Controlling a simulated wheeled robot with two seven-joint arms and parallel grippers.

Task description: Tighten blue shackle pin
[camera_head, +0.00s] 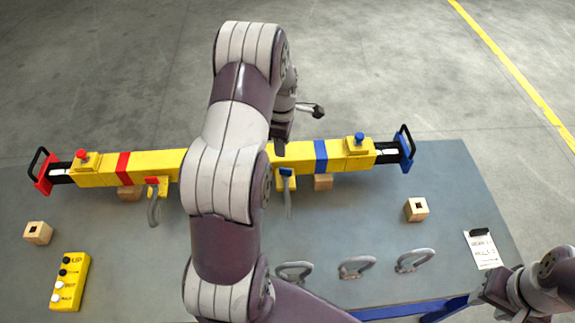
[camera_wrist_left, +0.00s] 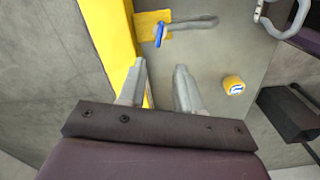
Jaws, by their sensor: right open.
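The blue shackle pin (camera_head: 287,172) sits in a yellow lug (camera_head: 281,183) on the near side of the yellow beam, with a grey shackle (camera_head: 288,200) hanging below. In the left wrist view the blue pin (camera_wrist_left: 160,36) stands out from its yellow lug, beyond the fingertips, with the shackle extending right. My left gripper (camera_head: 280,147) is above the beam near the lug, partly hidden by my arm. In the left wrist view its two fingers (camera_wrist_left: 157,80) are apart with nothing between them. My right gripper (camera_head: 477,299) is at the lower right, away from the pin.
The yellow beam (camera_head: 340,155) spans the grey table (camera_head: 350,215). A red-pin shackle (camera_head: 153,205) hangs left. Loose grey shackles (camera_head: 356,267), wooden blocks (camera_head: 416,209), a yellow button box (camera_head: 69,281) and a clipboard (camera_head: 482,249) lie in front. Blue bars (camera_head: 410,309) are at the front edge.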

